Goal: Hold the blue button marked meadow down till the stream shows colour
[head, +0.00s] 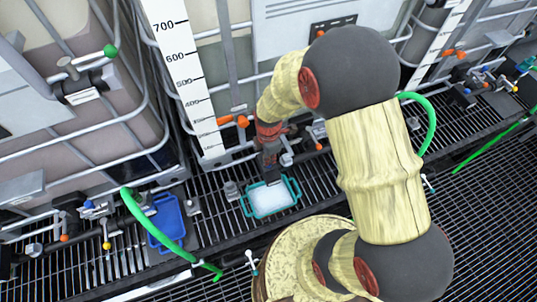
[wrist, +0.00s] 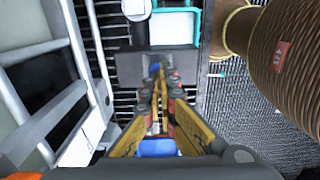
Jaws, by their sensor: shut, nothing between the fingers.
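My gripper (wrist: 157,78) is shut and empty in the wrist view, with its tips at a grey block (wrist: 128,68). A small patch of blue (wrist: 154,67) shows at the tips, likely the blue button; I cannot read a marking or tell whether it is pressed. In the head view my gripper (head: 271,172) points down just behind a teal tray (head: 246,209), and the button is hidden there. The tray holds something white or pale (head: 271,197). A metal spout (wrist: 137,9) shows beside the tray in the wrist view. I cannot make out a stream or any colour in it.
A blue tray (head: 167,222) lies on the grating to the left, by a green hose (head: 142,212). Caged tanks (head: 75,110) and a white scale (head: 182,75) stand behind. Another valve group (head: 480,82) is at the right. Open grating lies at the lower right.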

